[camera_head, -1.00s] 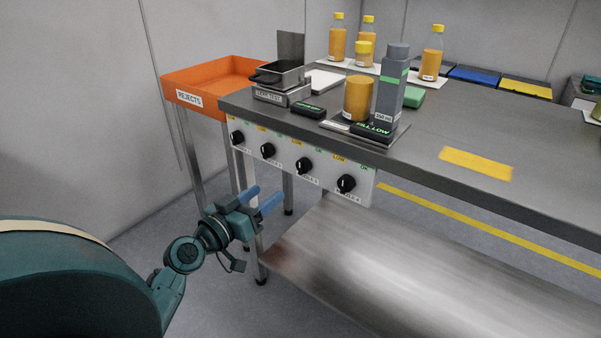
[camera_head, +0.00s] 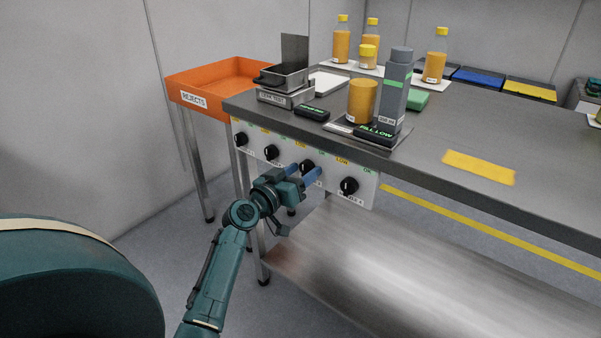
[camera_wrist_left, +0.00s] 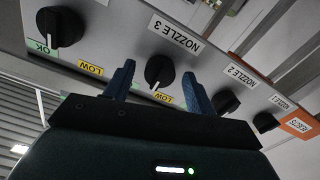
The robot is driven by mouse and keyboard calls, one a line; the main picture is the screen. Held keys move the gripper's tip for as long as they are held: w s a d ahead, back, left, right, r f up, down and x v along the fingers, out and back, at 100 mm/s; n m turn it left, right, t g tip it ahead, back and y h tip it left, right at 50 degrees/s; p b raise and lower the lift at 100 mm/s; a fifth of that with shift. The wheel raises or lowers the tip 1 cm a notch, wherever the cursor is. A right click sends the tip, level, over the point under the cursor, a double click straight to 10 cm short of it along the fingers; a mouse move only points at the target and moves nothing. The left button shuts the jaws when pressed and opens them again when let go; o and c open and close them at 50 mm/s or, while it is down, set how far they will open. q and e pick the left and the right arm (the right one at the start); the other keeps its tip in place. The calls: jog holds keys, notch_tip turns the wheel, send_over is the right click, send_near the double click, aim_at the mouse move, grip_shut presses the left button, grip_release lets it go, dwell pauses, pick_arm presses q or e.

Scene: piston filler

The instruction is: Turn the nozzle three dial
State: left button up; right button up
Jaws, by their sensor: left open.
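The nozzle three dial (camera_head: 307,166) is a black knob on the white panel under the table's front edge, third from the left. In the left wrist view, which is upside down, the dial (camera_wrist_left: 160,71) sits by the "NOZZLE 3" label with a pale pointer mark towards the LOW label side. My left gripper (camera_head: 306,171) is open, its blue fingers pointing at the panel. In the wrist view the fingers lie on either side of the dial; I cannot tell whether they touch it. My right gripper is not in view.
Other black dials sit alongside: nozzle four (camera_head: 349,186) to the right, nozzle two (camera_head: 270,152) and nozzle one (camera_head: 240,139) to the left. The metal table (camera_head: 450,190) overhangs above, with a lower shelf (camera_head: 370,270) below. An orange rejects tray (camera_head: 195,102) stands at left.

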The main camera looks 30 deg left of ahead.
pick_arm(q)
jog(key=c, duration=1)
jog(key=shift+o, duration=0.2)
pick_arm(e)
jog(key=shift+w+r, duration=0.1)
pick_arm(q)
jog(key=shift+n, duration=0.6)
jog(key=shift+n+p, duration=0.5)
jog(key=shift+n, duration=0.7)
jog(key=n, duration=0.3)
jog(key=shift+p, duration=0.4)
jog(key=shift+n, duration=1.1)
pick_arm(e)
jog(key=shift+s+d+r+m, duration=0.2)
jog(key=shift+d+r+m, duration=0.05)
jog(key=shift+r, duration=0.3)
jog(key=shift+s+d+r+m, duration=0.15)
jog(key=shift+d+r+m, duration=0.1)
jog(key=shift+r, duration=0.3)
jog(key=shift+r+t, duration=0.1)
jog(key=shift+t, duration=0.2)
